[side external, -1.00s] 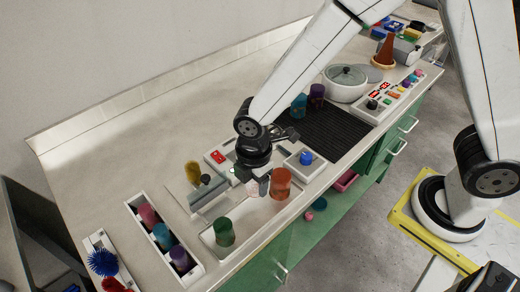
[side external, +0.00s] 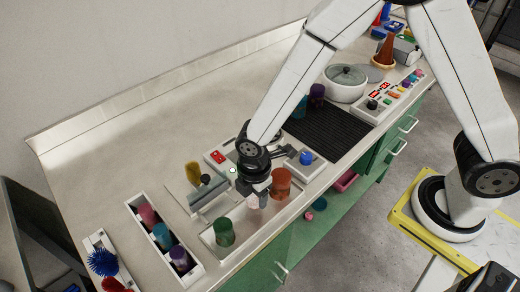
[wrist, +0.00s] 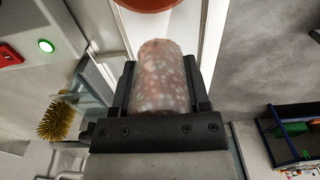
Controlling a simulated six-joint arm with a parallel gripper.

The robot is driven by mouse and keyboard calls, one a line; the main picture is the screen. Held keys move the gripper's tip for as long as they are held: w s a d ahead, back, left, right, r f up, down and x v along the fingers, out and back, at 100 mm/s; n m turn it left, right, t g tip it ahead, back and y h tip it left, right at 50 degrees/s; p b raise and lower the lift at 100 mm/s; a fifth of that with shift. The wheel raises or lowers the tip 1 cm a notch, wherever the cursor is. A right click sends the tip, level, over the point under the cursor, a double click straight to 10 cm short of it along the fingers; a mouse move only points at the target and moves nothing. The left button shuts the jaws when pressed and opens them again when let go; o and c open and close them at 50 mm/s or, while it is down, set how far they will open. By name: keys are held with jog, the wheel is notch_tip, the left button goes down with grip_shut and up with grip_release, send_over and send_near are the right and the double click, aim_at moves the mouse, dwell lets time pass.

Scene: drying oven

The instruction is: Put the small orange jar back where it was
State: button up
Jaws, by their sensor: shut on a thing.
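My gripper (side external: 258,188) is shut on a pale pink speckled cylinder (wrist: 160,78), which lies between the two black fingers in the wrist view. It shows only in part below the gripper in the side view (side external: 254,201). An orange jar (side external: 281,181) stands just right of my gripper, near the front of the bench. Its orange edge (wrist: 150,4) shows at the top of the wrist view. A green jar (side external: 224,232) stands to the left in a pale shallow tray (side external: 213,243). Whether the pink cylinder touches anything below is hidden.
A yellow brush (side external: 193,172) stands behind the tray. A white rack (side external: 187,268) with several coloured jars is at the left. A white box with a blue knob (side external: 306,158) is close on the right, and a black mat (side external: 327,128) lies beyond.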

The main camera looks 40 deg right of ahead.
aim_at(255, 203)
jog(key=shift+f, duration=1.75)
jog(key=shift+f, duration=0.1)
jog(key=o, duration=1)
jog(key=shift+c, duration=0.2)
jog(key=shift+r, duration=6.15)
jog(key=shift+d, duration=0.1)
jog(key=d+m, duration=0.3)
jog(key=d+r+m, duration=0.1)
jog(key=d+m, duration=0.1)
jog(key=d, duration=0.1)
jog(key=d+m+t, duration=0.1)
jog(key=d+m, duration=0.2)
jog(key=shift+s+d+r+m, duration=0.3)
jog(key=shift+d+r, duration=0.05)
jog(key=s+d+m+t, duration=0.1)
jog(key=s+d+m, duration=0.3)
jog(key=d+m, duration=0.4)
jog(key=shift+d+r+m+t, duration=0.35)
jog(key=shift+r+m, duration=0.1)
jog(key=shift+m, duration=0.25)
